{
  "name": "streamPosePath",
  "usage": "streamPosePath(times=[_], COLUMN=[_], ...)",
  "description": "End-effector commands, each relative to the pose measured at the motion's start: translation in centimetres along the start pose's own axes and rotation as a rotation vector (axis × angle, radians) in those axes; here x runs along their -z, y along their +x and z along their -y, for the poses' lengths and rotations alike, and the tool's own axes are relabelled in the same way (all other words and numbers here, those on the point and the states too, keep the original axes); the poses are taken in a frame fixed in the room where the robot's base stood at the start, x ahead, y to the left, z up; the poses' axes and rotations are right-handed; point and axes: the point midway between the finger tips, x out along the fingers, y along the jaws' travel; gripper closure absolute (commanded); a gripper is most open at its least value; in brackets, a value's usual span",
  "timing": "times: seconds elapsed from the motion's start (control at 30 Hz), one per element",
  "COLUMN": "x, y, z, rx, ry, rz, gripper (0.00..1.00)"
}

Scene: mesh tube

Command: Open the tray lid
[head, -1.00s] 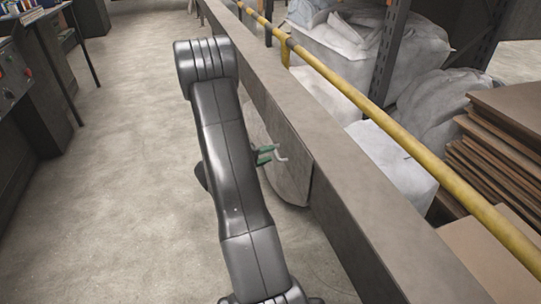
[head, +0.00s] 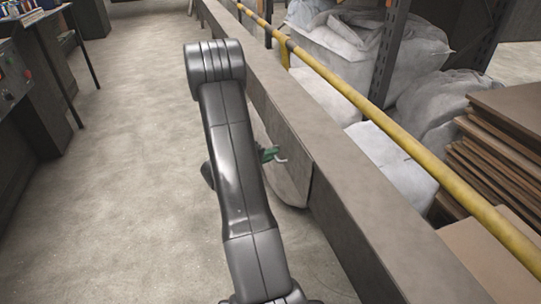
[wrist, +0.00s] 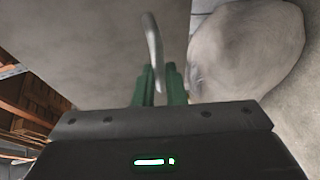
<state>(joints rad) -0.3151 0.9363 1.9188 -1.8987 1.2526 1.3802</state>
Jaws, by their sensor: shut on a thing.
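A pale curved handle (head: 281,156) sticks out beside the long grey side of the beam-like tray in the head view. A grey rounded panel (head: 292,186), possibly the lid, hangs below it, partly hidden by my arm. My gripper (head: 268,154) has green fingers and is at the handle. In the wrist view, the green fingers (wrist: 160,85) are close together on the handle (wrist: 153,45), which rises from between them. A broad grey surface (wrist: 90,45) fills the upper left there. I cannot tell where the lid's edges meet the tray.
A yellow rail (head: 400,133) runs along the right, with white sacks (head: 345,50) and stacked brown boards (head: 500,150) behind it. Dark workbenches (head: 35,90) stand on the left. The concrete floor (head: 130,180) between is clear. A rounded grey shape (wrist: 245,50) shows in the wrist view.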

Motion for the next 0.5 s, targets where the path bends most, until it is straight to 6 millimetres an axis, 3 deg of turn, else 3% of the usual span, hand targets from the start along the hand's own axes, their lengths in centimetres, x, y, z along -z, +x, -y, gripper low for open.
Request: streamPosePath(times=[0.27, 0.5], x=[0.5, 1.4], y=[-1.1, -3.4], z=[-0.3, -1.1], rx=[0.074, 0.239], ry=[0.033, 0.103], rz=[-0.004, -0.006], gripper=[1.00, 1.00])
